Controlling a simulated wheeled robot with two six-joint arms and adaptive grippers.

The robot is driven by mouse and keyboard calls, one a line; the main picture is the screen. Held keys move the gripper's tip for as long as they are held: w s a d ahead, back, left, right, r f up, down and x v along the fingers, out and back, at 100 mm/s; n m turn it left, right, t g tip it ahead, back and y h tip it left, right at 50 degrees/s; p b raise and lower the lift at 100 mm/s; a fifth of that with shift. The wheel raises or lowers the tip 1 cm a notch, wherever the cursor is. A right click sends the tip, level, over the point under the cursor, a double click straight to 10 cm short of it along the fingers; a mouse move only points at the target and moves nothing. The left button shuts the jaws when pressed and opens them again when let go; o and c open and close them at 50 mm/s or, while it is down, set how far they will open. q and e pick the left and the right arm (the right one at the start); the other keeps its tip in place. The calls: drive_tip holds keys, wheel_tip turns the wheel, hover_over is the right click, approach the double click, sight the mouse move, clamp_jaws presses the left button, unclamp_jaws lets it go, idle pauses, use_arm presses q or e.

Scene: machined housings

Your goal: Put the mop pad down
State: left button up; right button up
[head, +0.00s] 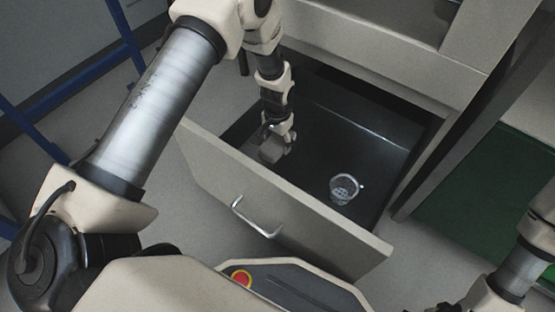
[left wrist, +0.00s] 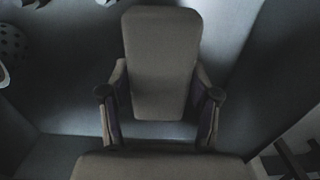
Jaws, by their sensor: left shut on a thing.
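The mop pad (left wrist: 162,60) is a grey-brown, flat, rounded block in the left wrist view. My left gripper (left wrist: 160,93) has one finger on each side of it and is shut on it. In the head view this gripper (head: 275,142) reaches down into the open drawer (head: 285,185), and the pad (head: 271,153) shows only small and dim at its fingertips. I cannot tell whether the pad touches the drawer floor. My right gripper is out of view; only part of the right arm shows at the lower right.
A clear, round strainer-like item (head: 343,188) lies in the drawer, right of my left gripper. The drawer front with its metal handle (head: 256,220) stands between my body and the drawer's inside. The dark floor between gripper and strainer is bare.

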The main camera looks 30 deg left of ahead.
sight(277, 141)
use_arm(q)
wheel_tip(277, 141, down, 6)
drive_tip(key=b, duration=0.3)
drive_tip(key=shift+r, duration=0.15)
drive_tip(key=o, duration=1.3)
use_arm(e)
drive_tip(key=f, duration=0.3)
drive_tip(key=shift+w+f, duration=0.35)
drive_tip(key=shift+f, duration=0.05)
use_arm(q)
wheel_tip(277, 141, up, 12)
drive_tip(key=p, duration=0.7)
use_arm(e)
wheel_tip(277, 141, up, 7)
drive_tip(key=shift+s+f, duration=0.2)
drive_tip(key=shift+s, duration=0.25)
use_arm(q)
drive_tip(key=shift+r, duration=0.1)
